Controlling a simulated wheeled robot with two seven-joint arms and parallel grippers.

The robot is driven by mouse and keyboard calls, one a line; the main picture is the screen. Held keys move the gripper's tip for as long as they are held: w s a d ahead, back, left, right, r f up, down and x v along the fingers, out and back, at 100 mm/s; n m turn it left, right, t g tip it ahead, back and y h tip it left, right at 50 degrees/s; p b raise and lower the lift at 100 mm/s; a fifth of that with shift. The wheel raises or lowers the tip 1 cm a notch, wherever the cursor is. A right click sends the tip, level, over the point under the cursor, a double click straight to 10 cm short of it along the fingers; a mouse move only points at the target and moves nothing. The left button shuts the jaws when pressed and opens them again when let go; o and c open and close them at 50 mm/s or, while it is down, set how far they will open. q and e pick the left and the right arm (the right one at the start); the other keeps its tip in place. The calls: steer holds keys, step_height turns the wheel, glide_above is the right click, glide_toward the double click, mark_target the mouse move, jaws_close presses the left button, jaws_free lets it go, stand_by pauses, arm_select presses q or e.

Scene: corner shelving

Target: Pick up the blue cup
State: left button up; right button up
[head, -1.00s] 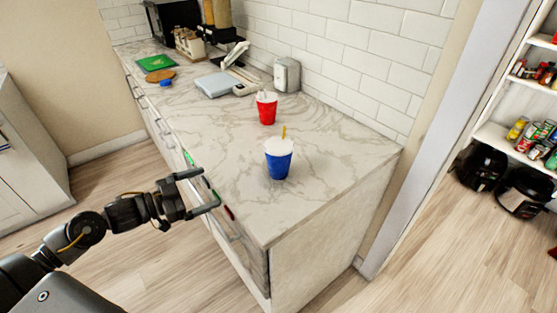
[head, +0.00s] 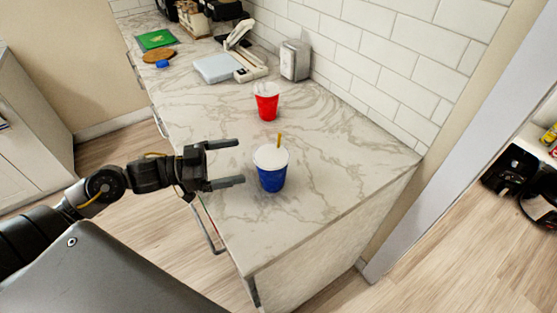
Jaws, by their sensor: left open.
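The blue cup (head: 272,179) stands upright on the marble counter, with a white lid and a yellow straw. My left gripper (head: 240,162) is open and empty, just left of the cup, with its two fingers pointing right towards it. A small gap shows between the fingertips and the cup. My right gripper is not in view.
A red cup (head: 266,105) stands farther back on the counter (head: 330,165). A metal napkin dispenser (head: 295,60) is by the tiled wall, with a white scale-like device (head: 213,68) to its left. The counter right of the blue cup is clear.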

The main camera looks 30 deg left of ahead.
arm_select(q)
steer(key=p, duration=0.3)
glide_toward(287, 153)
steer(key=x, duration=0.5)
steer(key=shift+d+r, duration=0.15)
steer(key=shift+d, duration=0.15)
steer(key=shift+w+d, duration=0.25)
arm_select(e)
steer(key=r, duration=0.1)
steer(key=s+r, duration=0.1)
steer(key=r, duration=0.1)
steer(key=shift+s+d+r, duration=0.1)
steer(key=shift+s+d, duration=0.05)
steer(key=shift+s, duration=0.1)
arm_select(q)
steer(key=c, duration=1.3)
